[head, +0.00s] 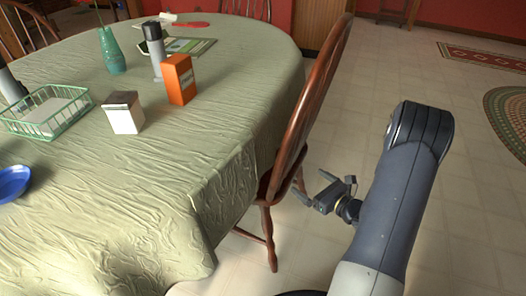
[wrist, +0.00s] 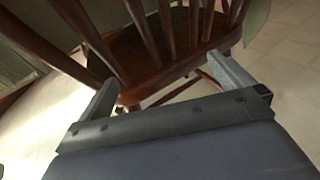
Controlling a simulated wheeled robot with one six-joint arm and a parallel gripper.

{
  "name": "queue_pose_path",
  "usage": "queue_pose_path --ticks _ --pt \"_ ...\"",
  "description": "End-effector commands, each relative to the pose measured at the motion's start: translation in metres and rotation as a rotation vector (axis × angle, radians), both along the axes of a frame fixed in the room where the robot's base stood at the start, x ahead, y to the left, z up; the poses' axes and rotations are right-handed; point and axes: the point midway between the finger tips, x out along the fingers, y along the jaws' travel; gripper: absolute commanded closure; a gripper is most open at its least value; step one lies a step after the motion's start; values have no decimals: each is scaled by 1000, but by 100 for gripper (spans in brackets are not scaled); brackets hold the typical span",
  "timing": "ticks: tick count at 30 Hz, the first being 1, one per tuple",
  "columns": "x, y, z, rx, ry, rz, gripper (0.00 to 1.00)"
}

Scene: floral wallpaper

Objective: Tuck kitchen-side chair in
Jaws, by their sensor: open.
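A dark brown wooden chair (head: 307,105) with a spindle back stands at the right side of the table (head: 190,190), which has a pale green cloth. Its back leans outward and its seat is partly under the cloth's edge. My gripper (head: 318,198) is to the right of the chair, low behind its back. In the wrist view, my gripper (wrist: 165,82) is open, its two grey fingers pointing toward the chair's spindles and seat (wrist: 165,48). I cannot tell whether the fingers touch the chair.
An orange box (head: 179,80), a napkin holder (head: 123,113), a green basket (head: 46,111) and a teal vase (head: 111,52) stand on the table. Other chairs show at the far side. The tiled floor (head: 465,190) to the right is clear, with rugs (head: 508,115) farther right.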

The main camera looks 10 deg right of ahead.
Motion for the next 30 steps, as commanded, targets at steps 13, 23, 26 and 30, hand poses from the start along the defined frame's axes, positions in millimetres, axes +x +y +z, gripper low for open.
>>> queue_pose_path --ticks 13,23,26,30 --pt "-65 -33 11 1 -1 -5 0" --pt "-81 -40 13 0 0 -1 0" --pt "-81 -40 13 0 0 0 0" --pt "-81 -40 13 1 -1 -1 0"
